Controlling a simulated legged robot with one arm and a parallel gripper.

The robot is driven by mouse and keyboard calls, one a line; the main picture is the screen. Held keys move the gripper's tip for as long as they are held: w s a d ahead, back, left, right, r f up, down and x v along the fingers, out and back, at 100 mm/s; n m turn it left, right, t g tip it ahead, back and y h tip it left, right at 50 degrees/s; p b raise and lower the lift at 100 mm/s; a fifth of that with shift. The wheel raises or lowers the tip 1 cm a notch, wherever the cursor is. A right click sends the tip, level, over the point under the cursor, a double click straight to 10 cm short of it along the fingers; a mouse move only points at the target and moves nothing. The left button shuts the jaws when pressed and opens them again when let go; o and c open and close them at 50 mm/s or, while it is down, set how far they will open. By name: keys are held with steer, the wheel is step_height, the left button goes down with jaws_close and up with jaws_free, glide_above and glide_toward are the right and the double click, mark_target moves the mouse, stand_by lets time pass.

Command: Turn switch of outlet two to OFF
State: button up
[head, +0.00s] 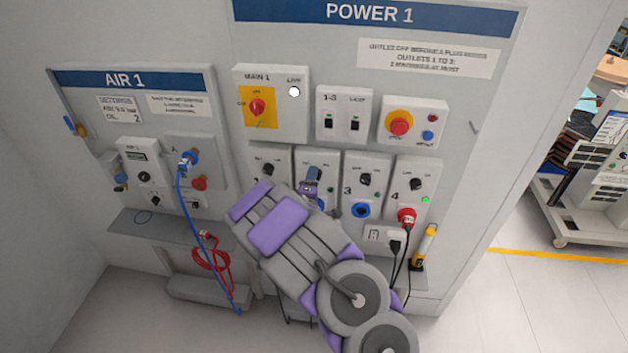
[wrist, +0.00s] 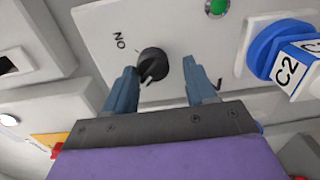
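The outlet two panel (head: 318,160) is on the POWER 1 board in the head view, its switch hidden by my gripper (head: 312,182). In the wrist view, the switch, a round black knob (wrist: 152,62), sits on a light panel with an ON label (wrist: 119,41) to its upper left. A second label at the lower right is mostly hidden. My gripper (wrist: 160,78) is open, with its blue-grey fingers on either side of the knob. The left finger is close to the knob; contact cannot be told. The right finger stands clear of it.
A green lamp (wrist: 218,8) and a blue plug marked C2 (wrist: 284,50) are close to the right finger. Outlet three's knob (head: 364,179) and outlet four's red plug (head: 406,217) are to the right in the head view. The red MAIN 1 switch (head: 257,107) is above.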

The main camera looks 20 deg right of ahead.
steer(key=shift+o, duration=0.4)
steer(key=shift+r, duration=0.2)
steer(key=p+v, duration=0.6)
steer(key=v, duration=1.1)
steer(key=shift+s+a+f+p, duration=0.15)
steer(key=shift+a+f+p, duration=0.1)
steer(key=shift+p, duration=0.15)
